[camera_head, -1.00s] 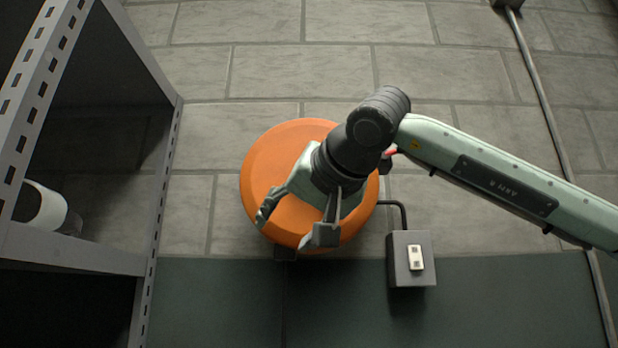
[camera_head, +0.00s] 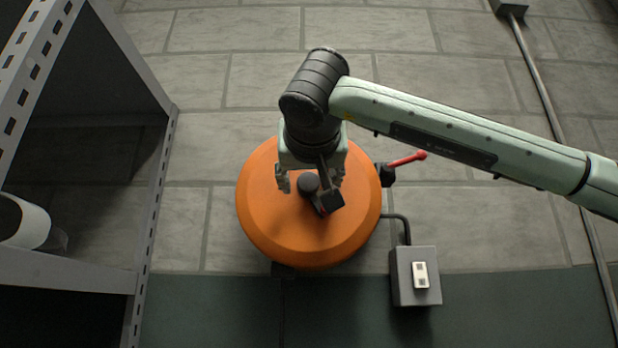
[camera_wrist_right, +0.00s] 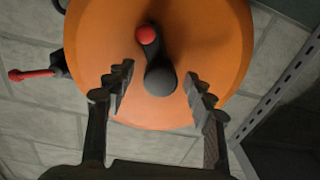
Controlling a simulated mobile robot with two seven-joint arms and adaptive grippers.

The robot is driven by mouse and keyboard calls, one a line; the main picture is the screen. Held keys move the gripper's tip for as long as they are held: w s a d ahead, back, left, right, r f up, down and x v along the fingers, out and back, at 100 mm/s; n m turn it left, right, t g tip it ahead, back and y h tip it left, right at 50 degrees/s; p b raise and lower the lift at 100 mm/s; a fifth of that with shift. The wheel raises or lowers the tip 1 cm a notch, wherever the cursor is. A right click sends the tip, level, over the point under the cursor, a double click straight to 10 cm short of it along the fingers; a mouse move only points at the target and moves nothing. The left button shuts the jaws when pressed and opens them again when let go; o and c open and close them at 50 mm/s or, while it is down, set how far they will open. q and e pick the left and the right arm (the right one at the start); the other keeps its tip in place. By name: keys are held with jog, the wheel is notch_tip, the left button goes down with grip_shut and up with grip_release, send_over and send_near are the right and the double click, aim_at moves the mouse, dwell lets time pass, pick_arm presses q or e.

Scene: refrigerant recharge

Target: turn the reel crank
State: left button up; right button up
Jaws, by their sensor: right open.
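The hose reel (camera_head: 262,220) is a big round orange disc against the brick wall. Its crank has a dark round hub (camera_head: 308,184) near the disc's middle. In the right wrist view, a short dark crank arm runs from the hub (camera_wrist_right: 160,80) to a red knob (camera_wrist_right: 146,35). In the head view, my gripper hides most of the crank. My right gripper (camera_head: 311,182) is open in front of the disc. In the right wrist view, its two fingers (camera_wrist_right: 160,92) stand apart on either side of the hub, with nothing held. Contact cannot be told. My left gripper is out of view.
A red-tipped lever (camera_head: 405,160) sticks out right of the reel. A grey box (camera_head: 404,288) with a pale plate is below right. A metal shelf (camera_head: 150,225) with a white roll (camera_head: 22,222) stands at left. A pipe (camera_head: 545,90) runs down the wall at right.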

jog(key=shift+w, duration=0.1)
jog(key=c, duration=1.2)
jog(key=shift+o, duration=0.2)
